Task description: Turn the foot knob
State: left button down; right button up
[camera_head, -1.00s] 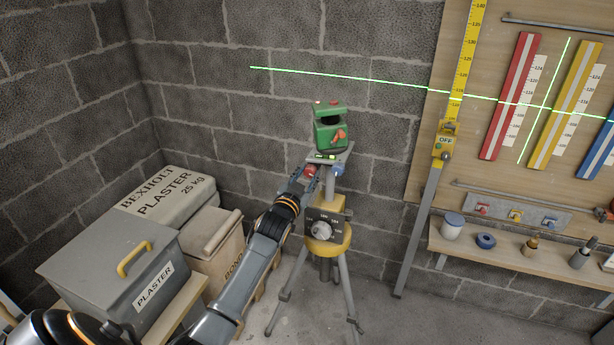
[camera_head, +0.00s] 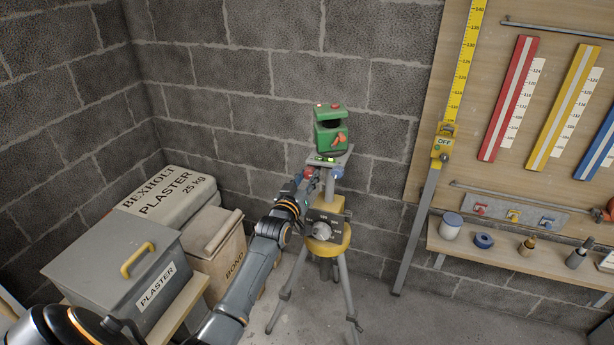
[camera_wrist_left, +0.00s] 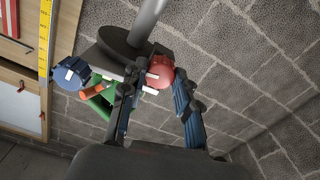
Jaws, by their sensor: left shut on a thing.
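A green laser level (camera_head: 331,138) stands on a grey plate (camera_head: 343,155) atop a tripod (camera_head: 345,285). A small vial (camera_head: 326,160) shows at the plate's front. Under the plate are a red foot knob (camera_head: 309,172) and a blue foot knob (camera_head: 338,173). My left gripper (camera_head: 303,181) reaches up to the red knob from the lower left. In the left wrist view, the gripper (camera_wrist_left: 158,84) is shut on the red knob (camera_wrist_left: 162,70); the blue knob (camera_wrist_left: 70,74) is apart at left. My right gripper is not in view.
A yellow tripod collar (camera_head: 325,240) with a dial (camera_head: 321,230) sits below my gripper. A grey plaster box (camera_head: 90,260) and a plaster sack (camera_head: 180,190) stand left. A staff with a yellow box (camera_head: 443,145) and a shelf (camera_head: 510,258) are right.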

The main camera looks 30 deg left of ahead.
pick_arm(q)
jog(key=shift+n, duration=1.1)
jog(key=c, duration=1)
grip_release()
jog(key=shift+s, duration=0.15)
jog(key=v, duration=1.1)
jog(key=shift+s+f, duration=0.1)
jog(key=shift+s, duration=0.25)
